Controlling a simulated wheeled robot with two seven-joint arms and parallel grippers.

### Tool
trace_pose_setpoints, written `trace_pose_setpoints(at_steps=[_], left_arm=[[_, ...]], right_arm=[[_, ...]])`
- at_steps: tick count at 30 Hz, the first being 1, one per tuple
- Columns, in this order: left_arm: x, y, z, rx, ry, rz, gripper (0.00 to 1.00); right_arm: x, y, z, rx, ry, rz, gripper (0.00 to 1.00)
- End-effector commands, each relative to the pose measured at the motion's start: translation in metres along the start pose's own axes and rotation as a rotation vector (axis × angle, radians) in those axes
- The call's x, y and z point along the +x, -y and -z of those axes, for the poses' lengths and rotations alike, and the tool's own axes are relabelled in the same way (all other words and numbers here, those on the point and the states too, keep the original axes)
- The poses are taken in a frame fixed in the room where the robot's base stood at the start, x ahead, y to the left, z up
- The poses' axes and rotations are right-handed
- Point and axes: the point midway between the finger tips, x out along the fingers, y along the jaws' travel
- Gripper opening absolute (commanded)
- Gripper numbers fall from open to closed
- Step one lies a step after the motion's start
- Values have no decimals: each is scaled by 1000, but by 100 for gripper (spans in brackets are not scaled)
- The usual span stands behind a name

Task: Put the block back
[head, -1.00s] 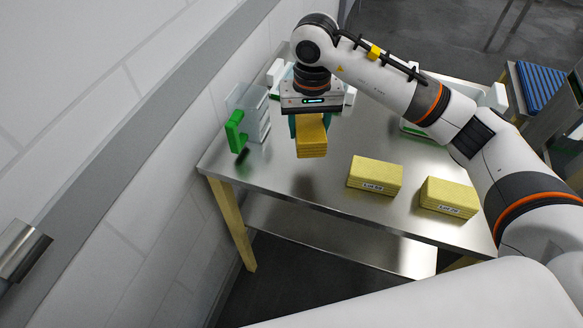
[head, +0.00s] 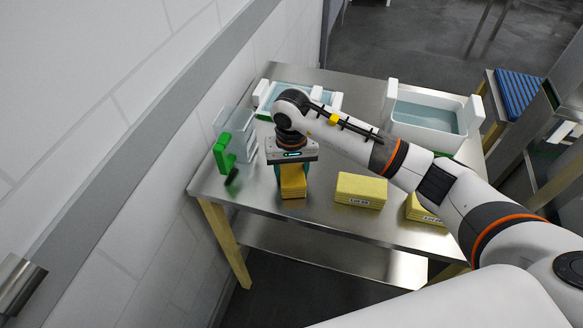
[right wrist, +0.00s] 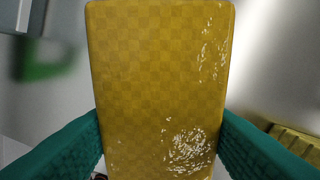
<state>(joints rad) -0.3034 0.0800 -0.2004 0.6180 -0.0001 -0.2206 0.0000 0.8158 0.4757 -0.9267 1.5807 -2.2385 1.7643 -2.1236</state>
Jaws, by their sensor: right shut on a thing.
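My right gripper (head: 292,176) is shut on an ochre-yellow block (head: 293,187), low over the left part of the steel table. In the right wrist view the block (right wrist: 160,80) fills the middle between the teal fingers, with wet, shiny patches on its face. I cannot tell whether its underside touches the table. Two paler yellow blocks stand to its right: one labelled block (head: 361,190) near the table's front edge, and another (head: 420,208) partly hidden by my right arm. My left gripper is not in view.
The steel table (head: 300,218) has white tubs of liquid at the back left (head: 330,99) and back right (head: 425,112). A clear container (head: 246,140) and a green object (head: 222,150) stand at the left, near the wall.

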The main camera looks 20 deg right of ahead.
Motion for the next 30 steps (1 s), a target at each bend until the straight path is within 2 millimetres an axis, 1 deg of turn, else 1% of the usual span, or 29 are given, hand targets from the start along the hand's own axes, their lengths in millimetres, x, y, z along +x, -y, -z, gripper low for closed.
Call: trace_pose_setpoints(at_steps=[6,7,9,11,19,22,23,26,30], left_arm=[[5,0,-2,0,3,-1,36],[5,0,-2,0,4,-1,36],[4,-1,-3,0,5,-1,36],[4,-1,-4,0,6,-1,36],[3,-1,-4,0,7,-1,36],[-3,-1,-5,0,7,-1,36],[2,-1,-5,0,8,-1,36],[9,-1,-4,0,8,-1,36],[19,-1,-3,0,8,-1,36]], right_arm=[[3,0,0,-1,2,0,25],[4,0,0,-1,1,0,54],[2,0,0,-1,0,0,66],[2,0,0,-1,0,0,74],[2,0,0,0,0,0,74],[-3,0,0,0,-1,0,74],[-4,0,-1,0,2,-1,74],[-19,0,-2,0,6,-1,74],[-49,0,-1,-2,7,-1,74]])
